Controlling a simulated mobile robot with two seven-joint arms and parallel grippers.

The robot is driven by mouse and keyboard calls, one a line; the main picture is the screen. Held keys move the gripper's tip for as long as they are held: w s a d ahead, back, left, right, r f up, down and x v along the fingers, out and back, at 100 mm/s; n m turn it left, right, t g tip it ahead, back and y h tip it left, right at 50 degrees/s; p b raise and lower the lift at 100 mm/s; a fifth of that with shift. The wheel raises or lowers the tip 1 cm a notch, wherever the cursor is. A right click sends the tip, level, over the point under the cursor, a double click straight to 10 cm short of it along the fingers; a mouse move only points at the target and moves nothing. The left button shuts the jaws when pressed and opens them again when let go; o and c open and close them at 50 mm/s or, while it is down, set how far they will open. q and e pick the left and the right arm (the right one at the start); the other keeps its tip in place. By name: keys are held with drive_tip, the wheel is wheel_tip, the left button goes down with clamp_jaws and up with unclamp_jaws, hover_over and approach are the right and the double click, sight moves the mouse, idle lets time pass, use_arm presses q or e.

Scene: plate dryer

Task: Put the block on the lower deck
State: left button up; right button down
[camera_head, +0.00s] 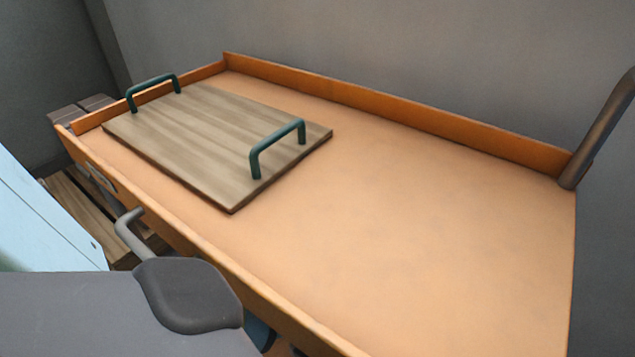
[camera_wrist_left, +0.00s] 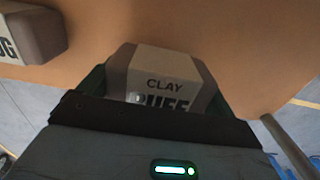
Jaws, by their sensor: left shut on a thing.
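The block (camera_wrist_left: 165,75) is a grey block with a pale label reading "CLAY BUFF", partly cut off by the gripper body. It shows in the left wrist view. My left gripper (camera_wrist_left: 160,90) is shut on it, with a dark green finger on each side. An orange-tan deck (camera_wrist_left: 180,25) lies behind the block; I cannot tell whether the block touches it. In the head view the trolley's upper deck (camera_head: 430,230) is seen from above, and the block and left fingertips are hidden. My right gripper is in neither view.
A similar grey block (camera_wrist_left: 30,35) lies on the deck at the upper left of the wrist view. A grey post (camera_wrist_left: 288,145) stands at the right. A wooden board (camera_head: 205,130) with green handles lies on the upper deck, whose right part is clear.

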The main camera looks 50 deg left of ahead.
use_arm(q)
drive_tip(key=shift+w+d, duration=0.2)
drive_tip(key=f+b, duration=0.2)
drive_tip(key=shift+w+d+f, duration=0.2)
drive_tip(key=shift+d+f, duration=0.15)
drive_tip(key=shift+f, duration=0.05)
drive_tip(key=shift+w+a+f, duration=0.1)
drive_tip(key=shift+f, duration=0.35)
drive_tip(key=shift+r, duration=0.1)
drive_tip(key=o, duration=1.1)
drive_tip(key=shift+f, duration=0.2)
drive_tip(key=shift+o, duration=0.3)
